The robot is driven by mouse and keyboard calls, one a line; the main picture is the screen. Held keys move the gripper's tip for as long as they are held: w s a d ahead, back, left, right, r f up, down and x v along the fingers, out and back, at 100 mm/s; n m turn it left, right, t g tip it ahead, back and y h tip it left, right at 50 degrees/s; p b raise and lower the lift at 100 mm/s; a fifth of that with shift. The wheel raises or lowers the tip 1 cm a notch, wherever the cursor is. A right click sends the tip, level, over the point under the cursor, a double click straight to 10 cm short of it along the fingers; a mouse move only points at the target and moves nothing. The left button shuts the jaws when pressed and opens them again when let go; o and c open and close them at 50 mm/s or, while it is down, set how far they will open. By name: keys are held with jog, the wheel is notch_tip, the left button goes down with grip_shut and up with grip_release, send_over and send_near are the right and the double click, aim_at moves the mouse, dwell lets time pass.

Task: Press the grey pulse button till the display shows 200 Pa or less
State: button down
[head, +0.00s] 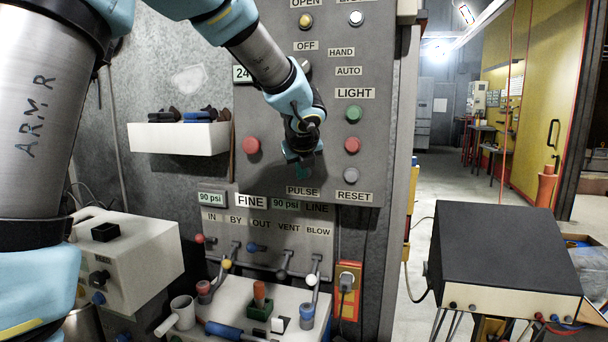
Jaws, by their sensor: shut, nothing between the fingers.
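My gripper (302,168) is in front of the grey control panel (215,250), just above the PULSE label (303,191). Its fingers are shut with nothing between them. The pulse button itself does not show; my gripper covers the spot above the label. I cannot tell whether the fingertips touch the panel. A display (241,73) at the panel's upper left shows "24", and the rest of its reading is hidden behind my arm.
A red button (252,145) is left of my gripper. Green (353,114), red (352,145) and grey (351,174) buttons are to its right, the grey one above the RESET label. Valve levers (284,270) lie below. A black-topped box (500,250) stands at right.

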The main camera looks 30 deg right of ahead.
jog(key=shift+s+a, duration=0.6)
jog(key=shift+s, duration=0.05)
jog(key=s+a, duration=0.1)
jog(key=s, duration=0.1)
jog(key=s+a+b, duration=0.1)
jog(key=a, duration=0.1)
jog(key=shift+s+a, duration=0.2)
jog(key=shift+s, duration=0.15)
dwell(0.9)
